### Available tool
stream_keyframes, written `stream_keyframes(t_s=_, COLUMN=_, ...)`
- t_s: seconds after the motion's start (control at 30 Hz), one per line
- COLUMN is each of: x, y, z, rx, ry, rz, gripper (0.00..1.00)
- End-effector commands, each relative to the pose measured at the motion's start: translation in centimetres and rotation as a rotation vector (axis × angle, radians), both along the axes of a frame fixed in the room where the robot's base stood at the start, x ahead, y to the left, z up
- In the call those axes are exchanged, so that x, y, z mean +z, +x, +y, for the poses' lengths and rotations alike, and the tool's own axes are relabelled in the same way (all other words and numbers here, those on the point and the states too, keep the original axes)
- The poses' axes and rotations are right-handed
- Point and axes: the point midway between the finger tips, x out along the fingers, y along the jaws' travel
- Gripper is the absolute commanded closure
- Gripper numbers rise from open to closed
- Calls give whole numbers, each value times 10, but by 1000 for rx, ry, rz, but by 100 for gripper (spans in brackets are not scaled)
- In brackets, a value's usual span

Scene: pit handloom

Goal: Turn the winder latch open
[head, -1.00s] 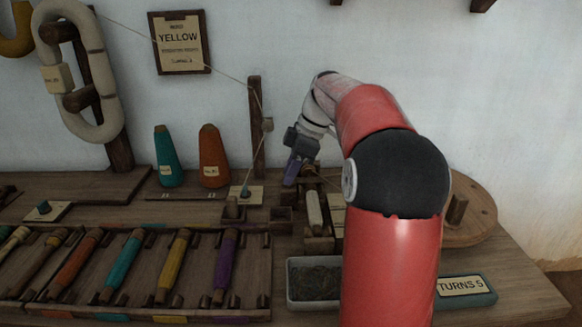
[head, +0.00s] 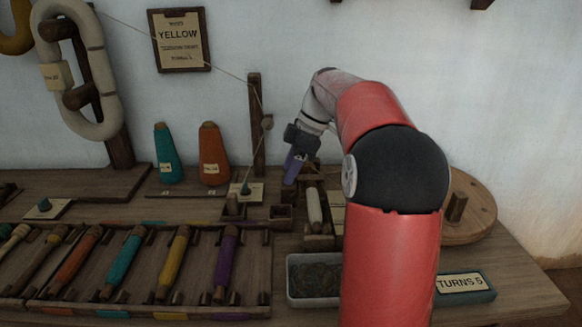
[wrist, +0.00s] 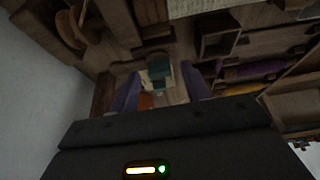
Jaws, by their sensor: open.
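My gripper (head: 291,181) hangs over the bench, fingers down, to the right of the upright wooden post. Its two purple fingers are apart in the wrist view (wrist: 162,72), with nothing held between them. A small teal knob on a pale plate (head: 245,192) sits at the post's foot, left of my gripper. A teal and pale piece between the fingers in the wrist view (wrist: 158,74) looks like this knob, beyond the fingertips. No part is clearly marked as the winder latch, and I cannot tell its position. My arm hides part of the winder area.
A round wooden wheel (head: 478,205) stands at the right. A grey tray (head: 290,290) and a "TURNS 5" sign (head: 463,284) are in front. A bobbin rack (head: 262,275) fills the front left. An orange cone (head: 213,155) and a teal cone (head: 168,155) stand behind it.

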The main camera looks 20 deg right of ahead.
Motion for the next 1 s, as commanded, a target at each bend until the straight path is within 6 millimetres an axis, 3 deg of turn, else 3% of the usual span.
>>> stream_keyframes(t_s=0.5, x=67, y=-10, z=-26, rx=0, ry=0, rz=-1, gripper=53)
stream_keyframes(t_s=1.0, x=70, y=-11, z=-27, rx=0, ry=0, rz=-1, gripper=53)
